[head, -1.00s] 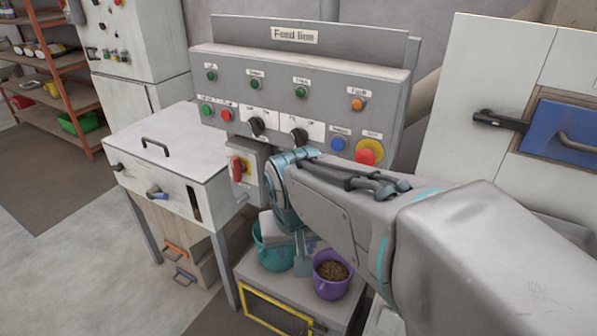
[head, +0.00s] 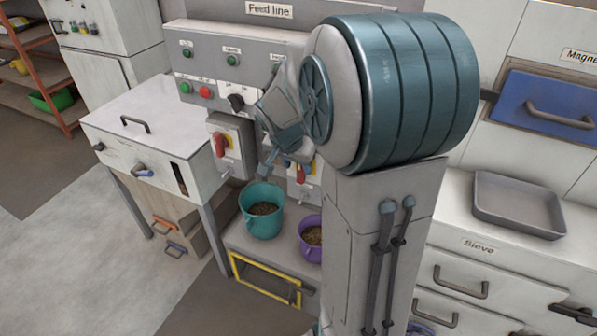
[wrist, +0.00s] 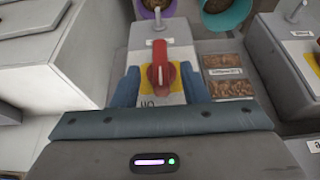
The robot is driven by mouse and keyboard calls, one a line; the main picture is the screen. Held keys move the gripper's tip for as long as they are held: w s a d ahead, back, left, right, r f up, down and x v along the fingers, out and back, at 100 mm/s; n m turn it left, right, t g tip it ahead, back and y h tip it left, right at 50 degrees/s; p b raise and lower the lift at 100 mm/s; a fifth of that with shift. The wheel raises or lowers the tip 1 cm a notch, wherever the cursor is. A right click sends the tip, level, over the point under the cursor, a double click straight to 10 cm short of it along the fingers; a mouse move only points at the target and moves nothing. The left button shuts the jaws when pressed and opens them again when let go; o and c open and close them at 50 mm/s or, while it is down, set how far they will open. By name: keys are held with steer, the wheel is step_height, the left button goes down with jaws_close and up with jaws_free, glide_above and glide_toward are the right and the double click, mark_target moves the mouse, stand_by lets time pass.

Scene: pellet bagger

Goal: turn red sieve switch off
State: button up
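A red rotary switch (wrist: 160,76) with a yellow backplate sits on a light grey box, central in the wrist view. Its handle stands lengthwise, in line with a label at its near end that reads like an upside-down "ON". My gripper (wrist: 159,88) is open, with one blue finger on each side of the handle and gaps showing. In the head view this red switch (head: 301,173) shows beside the teal bucket, and my arm hides part of its box. A second red switch (head: 219,144) is on the box to its left. I cannot read a sieve label on either switch.
A teal bucket (head: 262,222) and a purple bucket (head: 310,245), both with pellets, stand below the switches. The feed line panel (head: 215,40) rises behind. A white cabinet (head: 150,135) stands left, and a counter labelled Sieve with a grey tray (head: 518,205) right.

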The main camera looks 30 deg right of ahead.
mark_target(299, 172)
steer(key=x, duration=0.6)
jaws_close()
